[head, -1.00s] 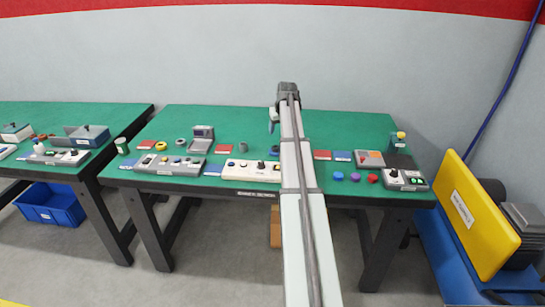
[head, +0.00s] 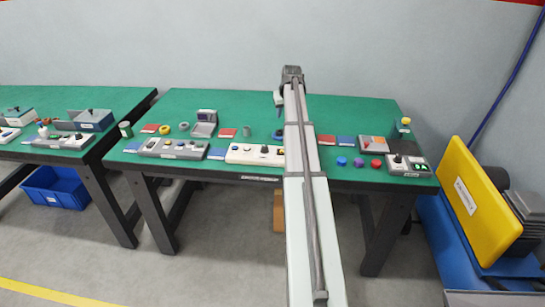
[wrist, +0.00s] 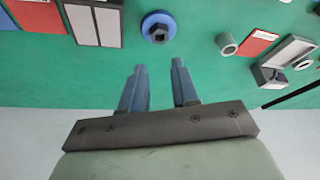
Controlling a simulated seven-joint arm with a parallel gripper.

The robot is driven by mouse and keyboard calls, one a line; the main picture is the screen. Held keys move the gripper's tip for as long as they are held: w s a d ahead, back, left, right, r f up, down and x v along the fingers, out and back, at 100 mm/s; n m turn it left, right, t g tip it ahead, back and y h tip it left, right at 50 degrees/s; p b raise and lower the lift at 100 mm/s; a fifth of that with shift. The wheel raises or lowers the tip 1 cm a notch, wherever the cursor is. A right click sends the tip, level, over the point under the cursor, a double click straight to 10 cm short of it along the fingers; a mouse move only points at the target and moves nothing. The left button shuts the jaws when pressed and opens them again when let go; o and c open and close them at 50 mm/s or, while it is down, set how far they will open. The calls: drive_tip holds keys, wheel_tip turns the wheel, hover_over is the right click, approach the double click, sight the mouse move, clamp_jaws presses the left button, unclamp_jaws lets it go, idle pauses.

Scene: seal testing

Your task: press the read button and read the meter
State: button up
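My gripper (wrist: 160,85) is open and empty, its two blue-grey fingers apart over the green table. In the head view my gripper (head: 279,98) is small and partly hidden by my arm. A grey device with a raised screen-like panel (head: 205,117) stands left of my arm. It also shows at the right of the wrist view (wrist: 290,55). A control box (head: 408,165) with a black knob and green-lit parts sits at the right front corner. A white box (head: 255,154) and a grey box (head: 172,149) carry knobs or buttons. I cannot read which is the read button or meter.
A blue disc with a black hex knob (wrist: 158,27) lies beyond my fingertips. A grey ring (wrist: 227,43) and red pad (wrist: 258,43) lie to its right. Coloured knobs (head: 359,162) line the right front. A yellow panel (head: 480,210) stands right of the table.

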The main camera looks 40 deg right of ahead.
clamp_jaws()
idle(1.2)
